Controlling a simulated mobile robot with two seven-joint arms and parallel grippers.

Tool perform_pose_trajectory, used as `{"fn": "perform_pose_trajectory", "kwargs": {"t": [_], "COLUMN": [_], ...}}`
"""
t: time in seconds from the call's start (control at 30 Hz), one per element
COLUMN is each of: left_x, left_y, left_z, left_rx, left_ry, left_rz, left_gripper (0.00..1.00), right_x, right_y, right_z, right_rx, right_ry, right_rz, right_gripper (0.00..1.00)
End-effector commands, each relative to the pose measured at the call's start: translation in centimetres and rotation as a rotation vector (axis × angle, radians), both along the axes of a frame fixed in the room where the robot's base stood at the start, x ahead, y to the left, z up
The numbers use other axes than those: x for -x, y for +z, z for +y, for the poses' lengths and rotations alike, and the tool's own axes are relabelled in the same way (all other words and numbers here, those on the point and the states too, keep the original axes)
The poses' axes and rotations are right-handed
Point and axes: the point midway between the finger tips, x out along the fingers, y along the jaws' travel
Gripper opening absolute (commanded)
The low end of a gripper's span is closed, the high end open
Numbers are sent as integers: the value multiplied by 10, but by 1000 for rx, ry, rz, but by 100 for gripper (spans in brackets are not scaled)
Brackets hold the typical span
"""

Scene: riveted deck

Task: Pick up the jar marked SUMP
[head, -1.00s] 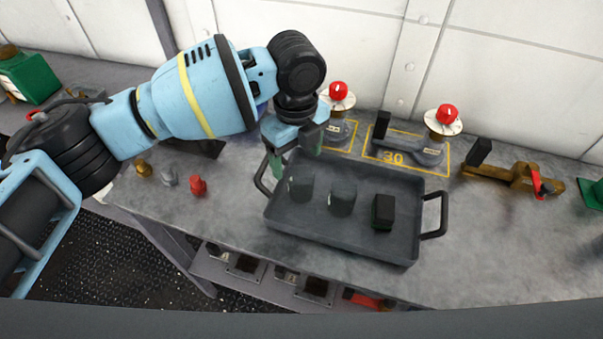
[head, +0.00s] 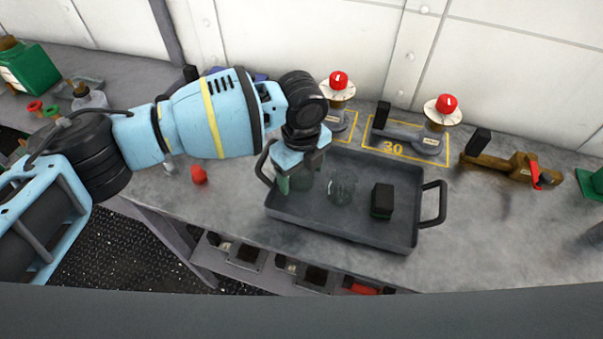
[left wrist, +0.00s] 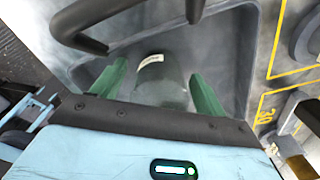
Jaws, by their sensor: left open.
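A clear jar (left wrist: 160,82) with a white label stands in the grey tray (head: 330,225); the label's word is too small to read. My left gripper (left wrist: 158,92) is open, with its green fingers on either side of this jar. In the head view the left gripper (head: 298,184) is at the tray's left end and partly covers the jar (head: 306,180). A second clear jar (head: 342,188) stands in the middle of the tray, with no readable label. My right gripper is not in view.
A black block-like object (head: 382,200) is in the tray's right part. The tray's handle (head: 434,204) sticks out at right. Red-knobbed valves (head: 440,115) stand behind the tray. A small red piece (head: 198,174) lies to the left.

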Motion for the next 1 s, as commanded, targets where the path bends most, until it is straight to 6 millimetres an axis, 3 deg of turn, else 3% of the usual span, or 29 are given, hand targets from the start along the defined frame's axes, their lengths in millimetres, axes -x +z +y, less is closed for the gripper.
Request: {"fn": "perform_pose_trajectory", "kwargs": {"t": [0.2, 0.57, 1.0], "left_x": [0, 0, 0], "left_y": [0, 0, 9], "left_z": [0, 0, 0], "left_rx": [0, 0, 1], "left_ry": [-1, -1, -1], "left_rz": [0, 0, -1], "left_gripper": [72, 25, 24], "right_x": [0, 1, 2], "right_y": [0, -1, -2], "right_z": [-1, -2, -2], "right_rx": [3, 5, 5], "right_ry": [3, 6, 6], "right_rz": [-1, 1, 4], "right_gripper": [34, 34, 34]}}
